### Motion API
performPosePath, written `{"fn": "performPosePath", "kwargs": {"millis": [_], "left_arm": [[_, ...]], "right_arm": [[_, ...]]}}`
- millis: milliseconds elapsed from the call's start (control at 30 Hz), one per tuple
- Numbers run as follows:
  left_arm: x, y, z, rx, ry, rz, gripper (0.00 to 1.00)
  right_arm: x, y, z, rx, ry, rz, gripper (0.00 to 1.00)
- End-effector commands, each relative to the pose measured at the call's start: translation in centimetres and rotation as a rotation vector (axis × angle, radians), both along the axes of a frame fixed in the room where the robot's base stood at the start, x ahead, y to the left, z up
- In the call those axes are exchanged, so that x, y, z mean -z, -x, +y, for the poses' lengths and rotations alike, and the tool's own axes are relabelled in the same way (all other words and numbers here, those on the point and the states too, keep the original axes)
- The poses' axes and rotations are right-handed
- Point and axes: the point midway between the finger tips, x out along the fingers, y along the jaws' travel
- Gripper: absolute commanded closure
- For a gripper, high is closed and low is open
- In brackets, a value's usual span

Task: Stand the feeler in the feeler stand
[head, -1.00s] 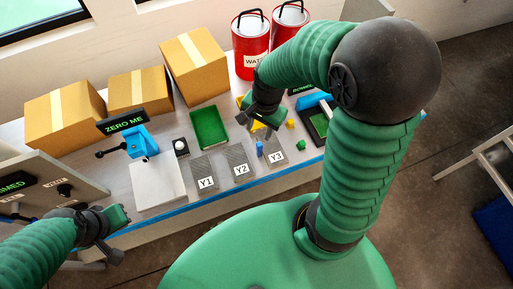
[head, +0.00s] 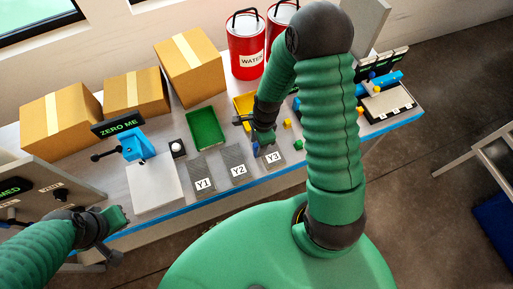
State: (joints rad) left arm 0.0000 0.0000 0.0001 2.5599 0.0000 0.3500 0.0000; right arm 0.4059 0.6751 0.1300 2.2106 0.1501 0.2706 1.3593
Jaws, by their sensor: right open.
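My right gripper (head: 261,143) is open, low over the table by the dark plate marked Y3 (head: 272,157). A small upright blue piece (head: 256,148) shows at its fingers, partly hidden; I cannot tell whether they touch. I cannot tell for sure which item is the feeler or its stand. A small black block with a white ball on top (head: 177,147) stands left of the green tray. My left gripper (head: 120,232) is at the lower left, away from these things, and its jaws are unclear.
A green tray (head: 207,128), plates Y1 (head: 202,184) and Y2 (head: 238,170), a yellow bin (head: 243,103) and a blue device (head: 138,146) by the ZERO ME sign share the table. Cardboard boxes (head: 190,68) and red cans (head: 246,50) stand behind. A small green piece (head: 298,146) lies right of Y3.

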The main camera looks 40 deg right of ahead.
Motion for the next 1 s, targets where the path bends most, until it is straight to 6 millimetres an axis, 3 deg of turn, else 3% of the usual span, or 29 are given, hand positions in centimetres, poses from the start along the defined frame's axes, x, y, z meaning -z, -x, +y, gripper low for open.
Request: {"fn": "performPosePath", "kwargs": {"millis": [133, 367, 733, 1000], "left_arm": [[-0.4, 0.0, 0.0, 0.000, 0.000, 0.000, 1.00], [-0.4, 0.0, 0.0, 0.000, 0.000, 0.000, 1.00], [-0.4, 0.0, 0.0, 0.000, 0.000, 0.000, 1.00], [-0.4, 0.0, 0.0, 0.000, 0.000, 0.000, 1.00]], "right_arm": [[2.2, -0.1, 0.3, -0.001, -0.001, 0.003, 0.55], [2.6, -0.2, 0.4, -0.001, 0.002, -0.001, 0.55], [2.6, -0.2, 0.3, -0.001, 0.001, 0.000, 1.00], [2.6, -0.2, 0.3, -0.001, 0.002, 0.000, 1.00]]}}
